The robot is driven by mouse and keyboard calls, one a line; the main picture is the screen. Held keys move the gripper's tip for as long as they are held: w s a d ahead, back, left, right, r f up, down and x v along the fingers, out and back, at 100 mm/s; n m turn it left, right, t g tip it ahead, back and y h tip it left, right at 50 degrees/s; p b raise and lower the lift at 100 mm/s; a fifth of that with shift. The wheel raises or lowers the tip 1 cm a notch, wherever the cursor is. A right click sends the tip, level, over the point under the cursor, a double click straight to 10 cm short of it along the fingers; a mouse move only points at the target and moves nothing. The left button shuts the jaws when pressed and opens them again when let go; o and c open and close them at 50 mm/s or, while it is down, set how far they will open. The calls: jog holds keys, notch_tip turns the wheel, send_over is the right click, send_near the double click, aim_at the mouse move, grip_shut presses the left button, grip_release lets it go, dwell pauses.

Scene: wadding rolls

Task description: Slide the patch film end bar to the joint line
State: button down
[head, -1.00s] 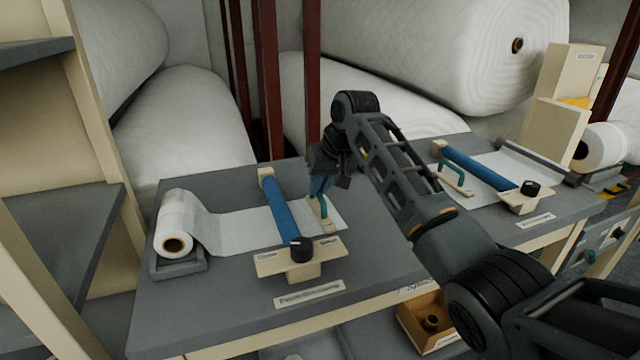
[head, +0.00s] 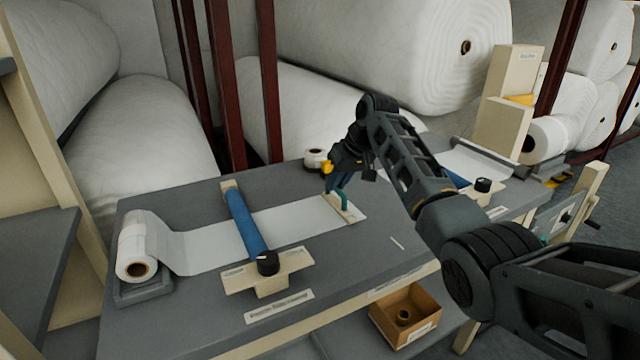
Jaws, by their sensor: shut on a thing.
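The end bar (head: 348,214) is a pale bar with a teal handle (head: 343,199), lying across the white film near its free end. My gripper (head: 334,185) is at the handle and shut on it; its fingers are partly hidden by my wrist. The patch film (head: 290,220) runs flat from the white roll (head: 131,243) at left, under the blue roller (head: 243,220), to the bar. A short white mark (head: 397,243) lies on the grey table right of the bar; I cannot tell whether it belongs to the joint line.
A black knob (head: 268,262) sits on the pale block at the blue roller's near end. A small white roll (head: 316,159) stands behind the film. A second film station (head: 480,165) lies at right, partly behind my arm. An open brown box (head: 405,318) is below the table.

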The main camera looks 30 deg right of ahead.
jog(key=shift+d, duration=0.55)
jog(key=c, duration=1.1)
grip_release()
jog(key=shift+d+r, duration=0.1)
jog(key=v, duration=0.7)
jog(key=shift+s+r+b, duration=0.15)
jog(key=shift+r+b, duration=0.2)
